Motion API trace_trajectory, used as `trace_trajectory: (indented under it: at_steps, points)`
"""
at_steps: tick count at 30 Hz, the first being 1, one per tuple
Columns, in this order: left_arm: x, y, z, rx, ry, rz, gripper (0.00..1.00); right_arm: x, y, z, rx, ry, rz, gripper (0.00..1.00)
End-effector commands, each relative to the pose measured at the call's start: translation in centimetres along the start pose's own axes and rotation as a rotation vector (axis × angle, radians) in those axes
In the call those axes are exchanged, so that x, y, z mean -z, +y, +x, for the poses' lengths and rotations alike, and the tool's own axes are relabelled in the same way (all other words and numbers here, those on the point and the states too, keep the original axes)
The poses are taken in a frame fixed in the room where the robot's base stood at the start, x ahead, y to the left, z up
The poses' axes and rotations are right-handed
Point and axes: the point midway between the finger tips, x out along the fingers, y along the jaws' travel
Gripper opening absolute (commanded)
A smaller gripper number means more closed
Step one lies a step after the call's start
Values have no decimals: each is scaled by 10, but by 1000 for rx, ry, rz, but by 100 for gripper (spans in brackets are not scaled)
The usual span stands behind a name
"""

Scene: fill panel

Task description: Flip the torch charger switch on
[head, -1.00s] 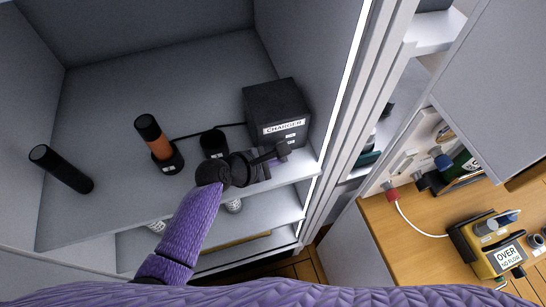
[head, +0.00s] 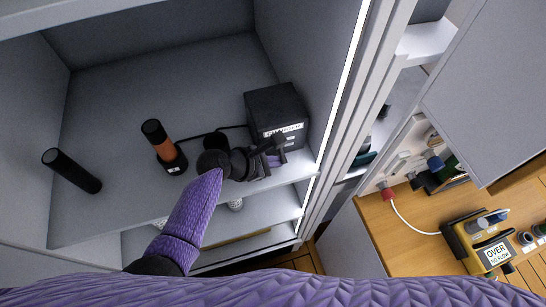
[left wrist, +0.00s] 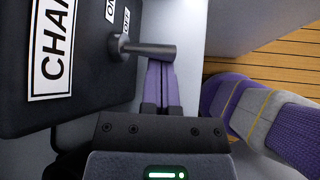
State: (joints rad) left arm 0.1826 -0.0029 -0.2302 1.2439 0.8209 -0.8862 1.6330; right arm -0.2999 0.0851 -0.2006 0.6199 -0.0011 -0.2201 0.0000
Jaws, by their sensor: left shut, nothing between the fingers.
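The charger (head: 277,106) is a dark box with a white label on the shelf, at the right wall of the cabinet. In the left wrist view the charger (left wrist: 88,100) fills the left side. Its grey switch lever (left wrist: 148,50) sticks out to the right beside the ON and OFF labels. My left gripper (head: 272,160) is in front of the charger's lower front. In the left wrist view its purple fingers (left wrist: 161,75) are together and empty, with the tips at the lever's underside in the picture; I cannot tell whether they touch. My right gripper is not in view.
An orange and black torch (head: 159,138) stands in a small black dock with a cable running toward the charger. A black torch (head: 72,171) is at the shelf's left. A dark cylinder (head: 216,141) stands behind my gripper. The cabinet's right wall is close to the charger.

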Motion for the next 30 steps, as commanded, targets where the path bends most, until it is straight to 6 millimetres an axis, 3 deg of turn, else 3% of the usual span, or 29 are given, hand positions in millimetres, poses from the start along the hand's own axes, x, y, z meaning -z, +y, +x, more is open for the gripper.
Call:
trace_trajectory:
  at_steps: [11,30]
  points:
    - [-7,1,-5,104,-2,-119,0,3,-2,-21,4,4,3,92]
    - [-10,1,-8,105,-2,-118,0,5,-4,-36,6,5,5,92]
